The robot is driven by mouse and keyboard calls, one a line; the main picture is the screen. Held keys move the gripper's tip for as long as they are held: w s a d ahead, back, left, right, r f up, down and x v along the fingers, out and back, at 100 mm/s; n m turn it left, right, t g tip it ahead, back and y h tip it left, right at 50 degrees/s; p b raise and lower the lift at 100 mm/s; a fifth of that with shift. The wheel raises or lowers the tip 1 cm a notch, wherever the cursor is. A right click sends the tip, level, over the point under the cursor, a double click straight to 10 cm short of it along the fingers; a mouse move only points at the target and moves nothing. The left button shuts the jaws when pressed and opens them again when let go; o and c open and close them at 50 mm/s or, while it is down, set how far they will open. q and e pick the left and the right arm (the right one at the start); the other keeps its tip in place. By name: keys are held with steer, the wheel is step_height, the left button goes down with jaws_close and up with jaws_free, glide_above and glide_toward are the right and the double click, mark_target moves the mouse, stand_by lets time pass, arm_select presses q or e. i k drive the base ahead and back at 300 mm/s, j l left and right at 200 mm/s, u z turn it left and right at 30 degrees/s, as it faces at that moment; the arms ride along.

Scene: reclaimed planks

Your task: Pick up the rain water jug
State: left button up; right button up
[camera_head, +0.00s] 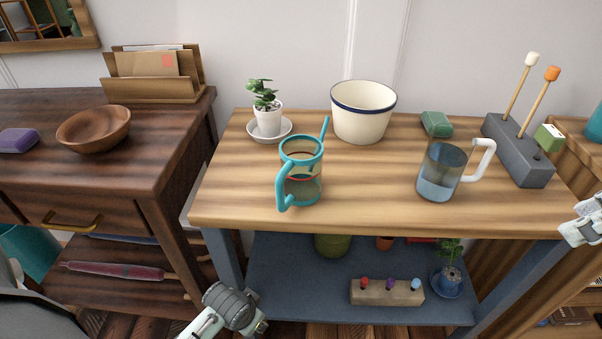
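Two clear jugs stand upright on the wooden top of the side table. One jug (302,172) has a teal rim and handle, a teal stick rising from it, a red band and a low, dull fill. The other jug (438,174) is grey-tinted with a white handle and holds pale blue liquid. I cannot tell which is the rain water jug. My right gripper (583,222) is at the right edge, partly cut off, to the right of both jugs. My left gripper (238,309) is low at the bottom, below and left of the teal jug. Neither touches a jug; finger openings are unclear.
A potted plant on a saucer (270,130), a cream pot (362,112), a green block (436,124) and a grey holder with sticks (518,152) line the table's back and right. The front middle is clear. A dark cabinet (150,185) stands left.

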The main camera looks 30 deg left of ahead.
mark_target(450, 147)
steer(key=l+u, duration=0.2)
steer(key=u, duration=0.2)
steer(key=l+u, duration=0.25)
steer(key=u, duration=0.2)
steer(key=l+u, duration=0.2)
steer(key=u, duration=0.2)
steer(key=k, duration=0.05)
